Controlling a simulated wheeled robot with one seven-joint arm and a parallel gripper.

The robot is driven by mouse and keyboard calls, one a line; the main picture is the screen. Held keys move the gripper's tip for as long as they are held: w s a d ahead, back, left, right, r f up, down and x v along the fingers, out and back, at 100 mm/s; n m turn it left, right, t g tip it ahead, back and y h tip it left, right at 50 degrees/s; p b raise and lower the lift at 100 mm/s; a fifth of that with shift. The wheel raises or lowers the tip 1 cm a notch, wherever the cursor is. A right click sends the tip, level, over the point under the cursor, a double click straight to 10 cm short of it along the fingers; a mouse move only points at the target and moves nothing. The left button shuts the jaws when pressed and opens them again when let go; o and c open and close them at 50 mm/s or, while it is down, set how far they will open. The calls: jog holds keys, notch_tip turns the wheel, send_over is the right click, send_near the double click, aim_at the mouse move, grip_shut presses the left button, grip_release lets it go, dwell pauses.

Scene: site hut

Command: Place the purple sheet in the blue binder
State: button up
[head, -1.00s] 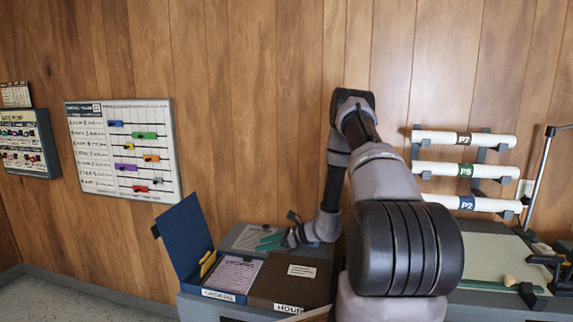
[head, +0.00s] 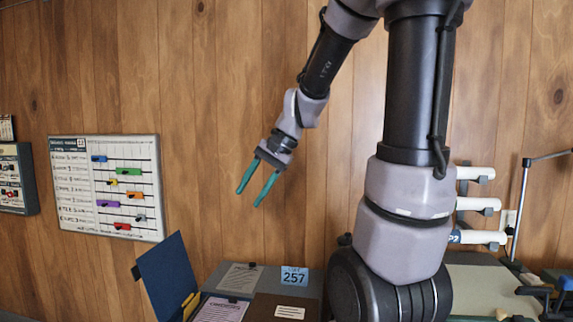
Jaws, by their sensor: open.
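The blue binder (head: 167,275) stands open at the bottom left of the head view, its cover raised to the left. A pale purple sheet (head: 220,310) with printed lines lies in the open binder, right of the cover. The picture's lower edge cuts off the front of both. My gripper (head: 249,198) is open and empty, with teal fingers pointing down and left. It is in the air well above the binders, in front of the wood wall.
A closed brown binder (head: 268,309) lies right of the blue one. Behind them is a grey surface with a printed sheet (head: 241,277) and a blue-and-white card marked 257 (head: 294,278). A planning board (head: 107,187) hangs on the wall. Rolled tubes (head: 478,205) are racked at right.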

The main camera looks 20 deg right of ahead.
jog(key=s+d+r+n+t+h, duration=0.3)
jog(key=s+r, duration=0.4)
jog(key=s, duration=0.3)
jog(key=shift+s+d+r+n+t+h, duration=0.25)
jog(key=shift+d+r+n+t+h, duration=0.05)
jog(key=shift+d+t, duration=0.35)
